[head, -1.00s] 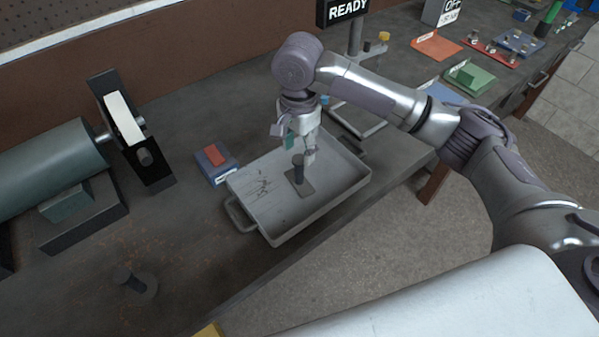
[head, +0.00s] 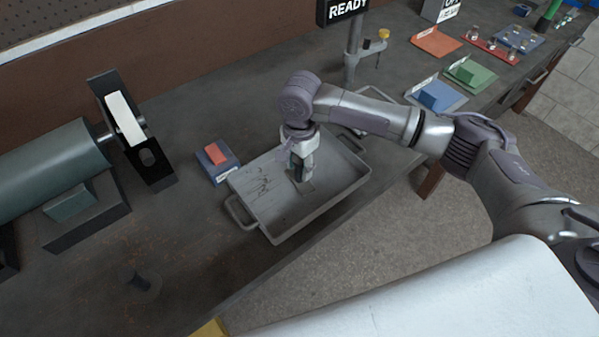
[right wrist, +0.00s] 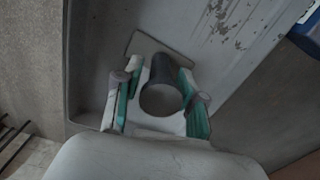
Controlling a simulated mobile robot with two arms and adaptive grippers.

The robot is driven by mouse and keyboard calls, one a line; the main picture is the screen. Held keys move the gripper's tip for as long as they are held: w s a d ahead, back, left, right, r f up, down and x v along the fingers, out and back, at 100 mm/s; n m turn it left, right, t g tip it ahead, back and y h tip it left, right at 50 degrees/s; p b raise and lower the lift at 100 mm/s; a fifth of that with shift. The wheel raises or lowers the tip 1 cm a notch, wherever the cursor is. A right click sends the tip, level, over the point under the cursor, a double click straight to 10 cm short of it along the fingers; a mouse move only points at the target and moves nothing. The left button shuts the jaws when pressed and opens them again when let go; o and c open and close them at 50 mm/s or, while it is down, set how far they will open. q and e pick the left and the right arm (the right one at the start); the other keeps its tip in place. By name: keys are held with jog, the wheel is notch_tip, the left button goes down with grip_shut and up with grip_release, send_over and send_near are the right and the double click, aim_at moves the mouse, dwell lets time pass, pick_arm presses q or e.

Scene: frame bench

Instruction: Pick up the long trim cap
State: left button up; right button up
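A dark cylindrical post on a flat square plate, likely the long trim cap, stands in the grey tray (head: 262,215). In the head view its plate (head: 307,187) shows below my right gripper (head: 300,176), which hides most of the post. The right wrist view shows the post's round dark top (right wrist: 161,100) between the two green-padded fingers (right wrist: 160,75). The fingers are apart, one on each side of the post, very near it. I see no clear grip on it. My left gripper is not in view.
A blue block with a red piece (head: 217,154) sits left of the tray. A large green cylinder machine (head: 45,165) is at the far left. Coloured mats (head: 470,75) lie at the back right.

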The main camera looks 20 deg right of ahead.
grip_shut()
jog(key=shift+r, duration=0.15)
